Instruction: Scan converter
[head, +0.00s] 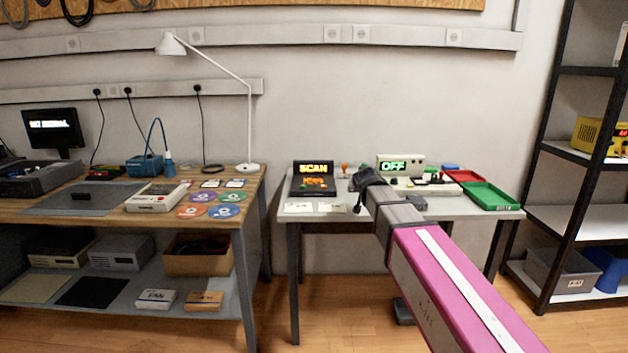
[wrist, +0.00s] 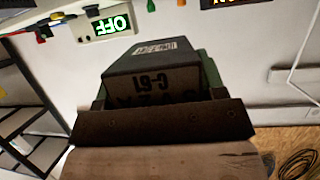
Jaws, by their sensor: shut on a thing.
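A dark box with printed lettering and a small label, which I take for the converter (wrist: 150,80), fills the middle of the wrist view. My gripper (head: 368,182) is shut on it, above the small grey table (head: 345,230). In the head view the dark gripper and the dark box are hard to tell apart. The scanner (head: 313,180), a dark unit with a lit yellow SCAN display and an orange glow below, stands left of my gripper. They look apart in the picture. The box's far side is hidden.
A beige box with a green OFF display (head: 401,165) stands behind my gripper. Green and red trays (head: 490,197) lie at the table's right. Two white cards (head: 299,207) lie before the scanner. A wooden workbench (head: 60,209) is at left, black shelves (head: 556,150) at right.

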